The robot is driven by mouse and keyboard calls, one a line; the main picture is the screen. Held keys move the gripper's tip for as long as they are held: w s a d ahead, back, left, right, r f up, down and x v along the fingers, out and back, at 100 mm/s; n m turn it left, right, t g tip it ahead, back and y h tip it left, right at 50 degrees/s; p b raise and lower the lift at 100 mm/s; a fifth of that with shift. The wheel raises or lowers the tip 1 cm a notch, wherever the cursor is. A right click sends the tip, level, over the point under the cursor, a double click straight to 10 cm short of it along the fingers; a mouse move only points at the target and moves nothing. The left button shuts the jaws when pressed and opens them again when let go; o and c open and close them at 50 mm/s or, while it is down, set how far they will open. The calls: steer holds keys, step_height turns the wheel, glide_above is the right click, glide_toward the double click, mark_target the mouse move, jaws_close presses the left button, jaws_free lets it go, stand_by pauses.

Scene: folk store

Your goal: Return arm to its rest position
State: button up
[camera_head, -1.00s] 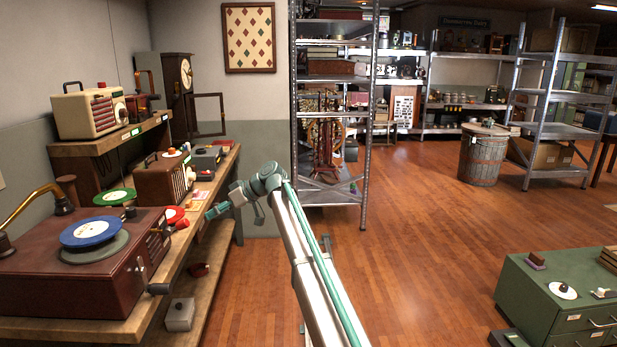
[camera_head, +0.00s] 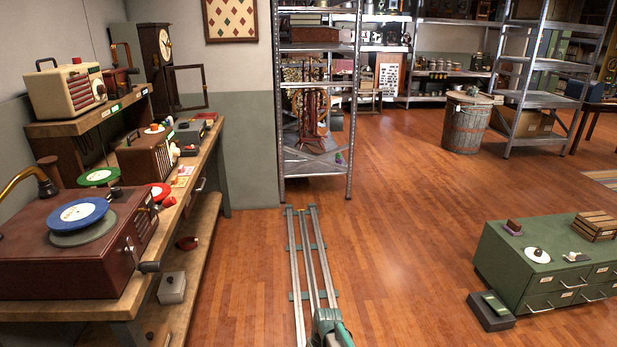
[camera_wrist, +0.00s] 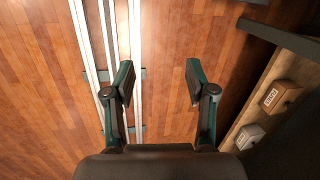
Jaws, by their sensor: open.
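My gripper (camera_wrist: 158,85) shows in the wrist view with its two fingers wide apart and nothing between them. It is above the wooden floor (camera_wrist: 165,50), beside the floor rails (camera_wrist: 135,60). In the head view the gripper is out of sight. Only a green and grey part of my arm shows at the bottom middle, over the near end of the rails.
A wooden bench (camera_head: 135,300) with a brown record player (camera_head: 60,250) runs along the left. A metal shelf (camera_head: 315,165) stands at the back. A green drawer cabinet (camera_head: 540,280) is at the right. Two small boxes lie on the bench's lower shelf (camera_wrist: 240,115). The middle floor is clear.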

steer(key=s+d+f+m+g+p, duration=0.1)
steer(key=s+d, duration=0.4)
steer(key=s, duration=0.7)
steer(key=s+d+f+g+h+p, duration=0.1)
steer(key=s+d+f, duration=0.3)
steer(key=s, duration=0.8)
steer(key=s+d+f+m+g+h+p, duration=0.1)
steer(key=s+d, duration=0.5)
steer(key=s, duration=0.7)
steer(key=shift+d+f+m+g+p, duration=0.35)
steer(key=shift+f+g, duration=0.3)
steer(key=shift+g, duration=0.55)
steer(key=shift+o, duration=0.3)
